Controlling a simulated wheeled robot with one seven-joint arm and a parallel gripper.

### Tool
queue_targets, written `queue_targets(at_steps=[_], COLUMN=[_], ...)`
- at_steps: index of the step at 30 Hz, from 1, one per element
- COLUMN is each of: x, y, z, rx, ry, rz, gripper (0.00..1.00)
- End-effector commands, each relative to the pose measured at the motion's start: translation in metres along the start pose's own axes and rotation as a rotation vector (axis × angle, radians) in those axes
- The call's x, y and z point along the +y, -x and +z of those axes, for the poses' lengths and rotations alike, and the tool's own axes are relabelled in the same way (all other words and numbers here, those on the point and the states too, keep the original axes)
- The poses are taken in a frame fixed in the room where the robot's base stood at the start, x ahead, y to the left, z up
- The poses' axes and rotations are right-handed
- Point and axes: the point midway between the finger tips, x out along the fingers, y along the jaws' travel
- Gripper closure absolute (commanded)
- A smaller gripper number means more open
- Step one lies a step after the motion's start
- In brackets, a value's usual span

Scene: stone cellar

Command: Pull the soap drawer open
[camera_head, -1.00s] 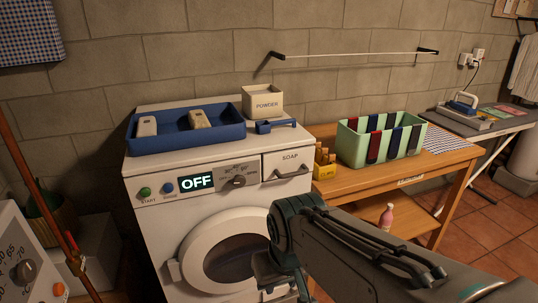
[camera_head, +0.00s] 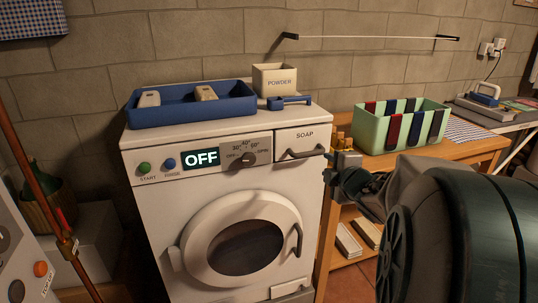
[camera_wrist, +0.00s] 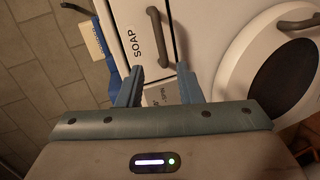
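The soap drawer (camera_head: 301,140) is a white panel marked SOAP at the upper right of the washing machine (camera_head: 150,185). It looks shut, flush with the front. Its grey bar handle (camera_head: 305,154) crosses the panel, and the handle (camera_wrist: 158,37) also shows in the wrist view, beyond my fingertips. My gripper (camera_head: 331,166) is just right of and slightly below the handle in the head view. In the wrist view my gripper (camera_wrist: 158,83) has its two fingers apart with nothing between them. The handle appears ahead of the gap, not between the fingers.
The round washer door (camera_head: 243,240) with its own handle is below. A blue tray (camera_head: 190,112), a powder box (camera_head: 281,79) and a blue scoop (camera_head: 290,102) stand on top. A wooden table (camera_head: 466,150) with a green divided bin (camera_head: 372,133) is at the right.

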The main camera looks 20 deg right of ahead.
Motion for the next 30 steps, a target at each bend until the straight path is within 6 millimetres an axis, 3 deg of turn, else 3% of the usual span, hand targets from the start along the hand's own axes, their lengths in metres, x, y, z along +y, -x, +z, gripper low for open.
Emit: queue_targets(at_steps=[11,24,30], x=[-0.007,-0.004,-0.003], y=[-0.018,-0.102,-0.129], z=[-0.002,-0.011,-0.013], rx=[0.100,0.101,0.099], ry=[0.126,0.124,0.123], rz=[0.039,0.039,0.039], gripper=[0.67,0.67,0.67])
